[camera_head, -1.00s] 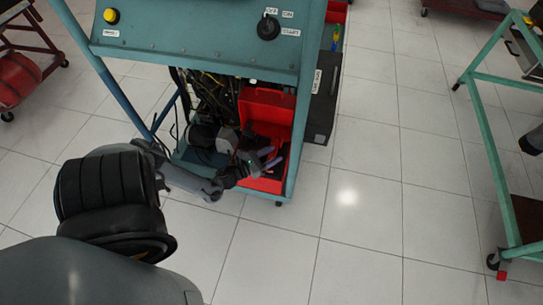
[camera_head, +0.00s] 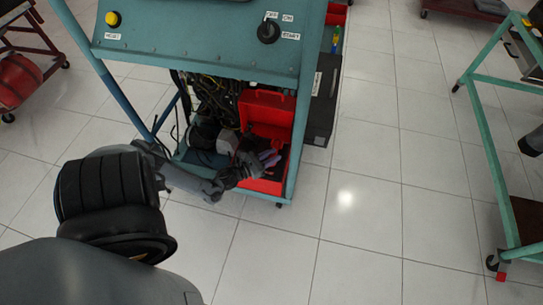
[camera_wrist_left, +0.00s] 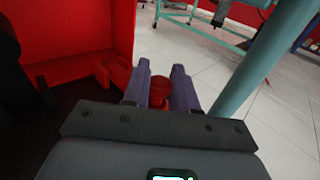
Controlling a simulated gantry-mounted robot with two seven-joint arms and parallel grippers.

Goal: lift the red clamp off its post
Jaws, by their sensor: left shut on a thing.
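My left gripper (camera_head: 270,158) reaches into the lower bay of the teal engine trainer, at the red box there. In the left wrist view its two purple-grey fingers (camera_wrist_left: 163,88) are shut on a small red part, which I take to be the red clamp (camera_wrist_left: 159,92). Only the part of the clamp between the fingers shows. Its post is hidden, so I cannot tell whether the clamp still sits on it. In the head view the clamp cannot be made out against the red box. My right gripper is not in view.
The red box (camera_head: 267,108) stands open beside engine parts and wiring (camera_head: 212,97). A teal frame post (camera_head: 299,135) rises close to the right of the gripper. A dark case (camera_head: 322,108) stands behind it. The tiled floor (camera_head: 370,220) to the right is clear.

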